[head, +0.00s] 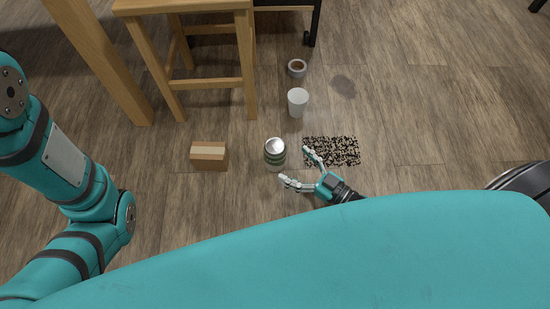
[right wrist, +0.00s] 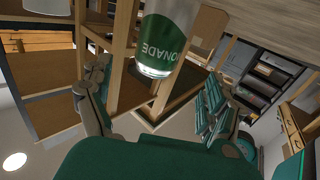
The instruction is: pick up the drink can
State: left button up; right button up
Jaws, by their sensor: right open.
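The drink can (head: 275,153) is green and white with a silver top. It stands upright on the wooden floor in the head view. In the right wrist view the can (right wrist: 165,38) shows at the top middle, its green label reading "ONADE". My right gripper (head: 296,165) is open, its two fingers spread toward the can from the lower right. In the right wrist view the fingers of the gripper (right wrist: 150,98) lie left and right below the can, with nothing between their tips. My left arm shows at the left of the head view, but its gripper is out of the picture.
A white cup (head: 297,103) and a small bowl (head: 297,69) with brown contents stand behind the can. A cardboard box (head: 209,156) is to its left. A black speckled mat (head: 343,151) lies right of it. A wooden stool (head: 190,84) stands at the upper left.

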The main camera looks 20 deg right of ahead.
aim_at(275, 149)
jog(key=b+x, duration=0.1)
jog(key=x, duration=0.2)
jog(key=shift+f, duration=0.1)
jog(key=b+x, duration=0.4)
jog(key=shift+w+d+f, duration=0.1)
jog(key=shift+w+d, duration=0.05)
jog(key=shift+d, duration=0.05)
jog(key=shift+w+a, duration=0.3)
jog(key=shift+w, duration=0.15)
jog(key=shift+r, duration=0.2)
jog(key=c, duration=0.9)
